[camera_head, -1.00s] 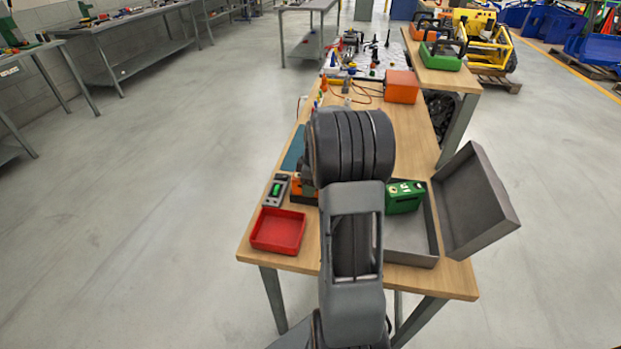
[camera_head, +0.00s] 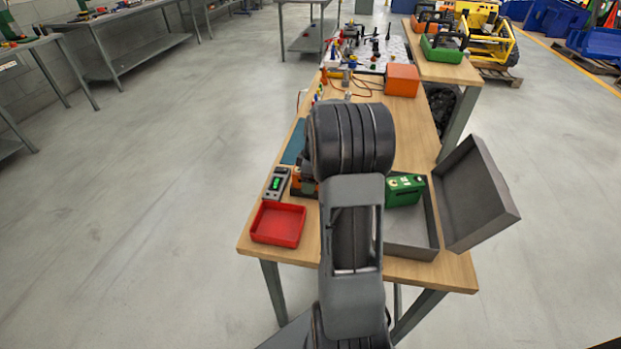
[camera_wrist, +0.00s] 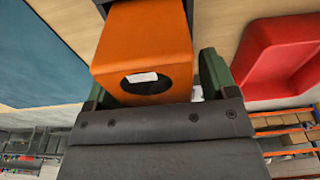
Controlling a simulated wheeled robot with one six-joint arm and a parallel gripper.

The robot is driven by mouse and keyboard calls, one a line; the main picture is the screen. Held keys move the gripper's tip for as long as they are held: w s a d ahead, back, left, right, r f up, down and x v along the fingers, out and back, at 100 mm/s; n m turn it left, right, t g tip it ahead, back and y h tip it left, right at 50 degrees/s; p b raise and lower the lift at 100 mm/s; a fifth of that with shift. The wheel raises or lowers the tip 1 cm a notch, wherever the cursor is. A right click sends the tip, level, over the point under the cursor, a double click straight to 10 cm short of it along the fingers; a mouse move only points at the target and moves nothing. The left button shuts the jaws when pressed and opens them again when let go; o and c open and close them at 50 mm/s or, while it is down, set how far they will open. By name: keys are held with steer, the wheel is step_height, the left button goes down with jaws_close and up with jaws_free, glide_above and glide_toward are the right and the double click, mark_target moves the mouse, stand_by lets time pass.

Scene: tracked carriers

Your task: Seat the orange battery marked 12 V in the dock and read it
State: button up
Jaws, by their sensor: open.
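The orange battery (camera_wrist: 145,45) fills the upper middle of the wrist view, its end with a dark oval opening and a small white label facing me. I cannot read the label. Its far end meets a dark part (camera_wrist: 172,4) at the top edge, possibly the dock; how deep it sits is not visible. My gripper (camera_wrist: 155,75) is open, its green fingers on either side of the battery. In the head view the battery (camera_head: 298,182) shows only as a sliver; my arm hides the rest and my gripper. A handheld meter (camera_head: 276,184) with a lit green display lies left of it, unreadable.
An empty red tray (camera_head: 277,224) sits at the front left of the table, and shows in the wrist view (camera_wrist: 270,45). A green battery (camera_head: 404,190) stands in a grey open case (camera_head: 410,252) on the right. A blue mat (camera_head: 294,142) lies behind the meter.

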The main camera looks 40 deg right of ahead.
steer(key=r, duration=0.7)
steer(key=s+d+r+p, duration=0.1)
steer(key=r, duration=0.3)
steer(key=shift+r, duration=0.15)
steer(key=shift+a+r, duration=0.25)
steer(key=shift+r, duration=0.1)
steer(key=s+a+m, duration=0.2)
steer(key=s+a, duration=0.2)
steer(key=a, duration=0.3)
steer(key=s+a+f+m+t, duration=0.1)
steer(key=s+a+m, duration=0.2)
steer(key=s+a, duration=0.2)
steer(key=s+a+m+t+h, duration=0.1)
steer(key=s+a+m, duration=0.2)
steer(key=a, duration=0.7)
steer(key=shift+s+a+f, duration=0.3)
steer(key=shift+s+f, duration=0.1)
steer(key=shift+s, duration=0.4)
